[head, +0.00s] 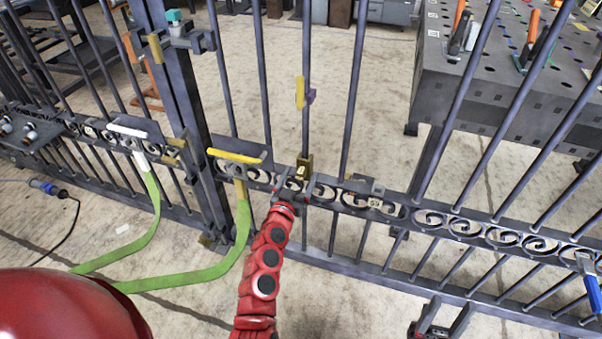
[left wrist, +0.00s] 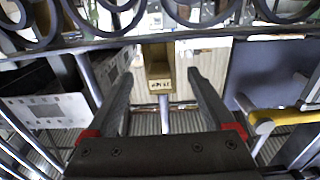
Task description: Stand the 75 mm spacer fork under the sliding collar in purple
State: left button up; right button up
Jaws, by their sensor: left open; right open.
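A brass-coloured fork-like block (head: 305,162) stands upright at the foot of that same bar, on the scrolled rail, with a clear gap below the collar. In the left wrist view the block (left wrist: 158,72) carries a small label I cannot read surely. My left gripper (head: 290,186) is open in front of the rail; its fingers (left wrist: 161,62) are either side of the block, apart from it. My right gripper (head: 440,325) is open, low at the bottom edge.
A grey labelled block (head: 375,203) sits on the rail to the right. A yellow handle (head: 238,156) and a white handle (head: 128,130) with green straps are at left. A blue-handled item (head: 590,285) hangs at right. A perforated table (head: 500,85) stands behind the gate.

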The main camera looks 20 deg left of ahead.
pick_arm(q)
jog(key=s, duration=1.6)
jog(key=shift+a+p, duration=0.25)
jog(key=shift+p, duration=0.1)
jog(key=shift+r, duration=0.1)
